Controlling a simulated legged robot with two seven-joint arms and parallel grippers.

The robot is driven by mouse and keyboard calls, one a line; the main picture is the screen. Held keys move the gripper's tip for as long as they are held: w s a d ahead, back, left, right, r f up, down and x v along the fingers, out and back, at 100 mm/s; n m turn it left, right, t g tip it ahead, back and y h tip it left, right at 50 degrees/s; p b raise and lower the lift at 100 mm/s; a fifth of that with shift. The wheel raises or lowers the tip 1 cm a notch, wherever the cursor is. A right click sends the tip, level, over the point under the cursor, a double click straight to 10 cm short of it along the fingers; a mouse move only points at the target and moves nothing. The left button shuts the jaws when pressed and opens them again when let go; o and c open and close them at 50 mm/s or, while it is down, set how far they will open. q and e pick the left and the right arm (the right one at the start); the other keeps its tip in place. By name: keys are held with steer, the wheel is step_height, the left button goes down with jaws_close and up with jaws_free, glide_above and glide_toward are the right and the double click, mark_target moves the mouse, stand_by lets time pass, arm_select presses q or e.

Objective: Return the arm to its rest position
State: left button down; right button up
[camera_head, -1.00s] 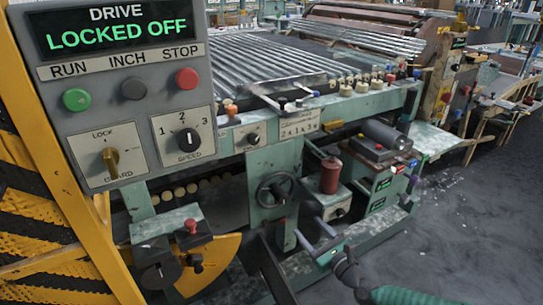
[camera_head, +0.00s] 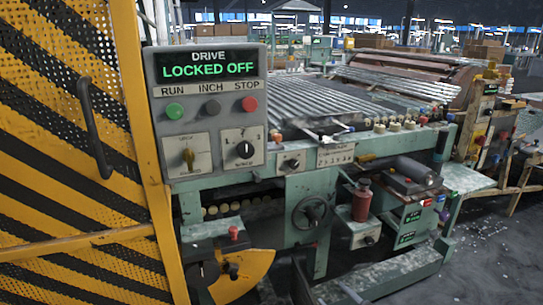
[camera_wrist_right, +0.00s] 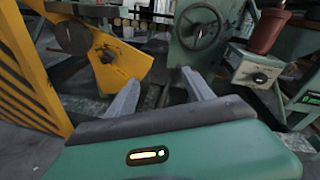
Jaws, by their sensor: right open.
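My left gripper is not in view. The control panel (camera_head: 208,112) reads "DRIVE LOCKED OFF", with green, dark and red buttons, a yellow lock knob and a speed knob.
A yellow-and-black striped guard door (camera_head: 75,150) with a dark handle fills the left. A red canister (camera_head: 361,200) stands beside the handwheel. Open grey floor (camera_head: 480,250) lies at the right.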

steer(key=s+a+f+n+g, duration=0.5)
steer(key=s+a+f+n, duration=0.2)
steer(key=n, duration=0.1)
steer(key=s+d+f+n+g+h, duration=0.2)
steer(key=s+n+g, duration=0.1)
steer(key=s+n, duration=0.35)
steer(key=s+d+f+n+g+h, duration=0.1)
steer(key=s+d+n+g+h, duration=0.2)
steer(key=s+n, duration=0.3)
steer(key=s+d+r+n+g+h, duration=0.1)
steer(key=s+d+r+n+h, duration=0.15)
steer(key=s+r+n, duration=0.55)
step_height(320, 180, up, 36)
steer(key=s+m+p, duration=0.1)
steer(key=p, duration=3.2)
steer(key=shift+s+d+f+m+p, duration=0.15)
steer(key=shift+d+m+p, duration=0.1)
steer(key=shift+m+p, duration=0.1)
steer(key=shift+c, duration=0.2)
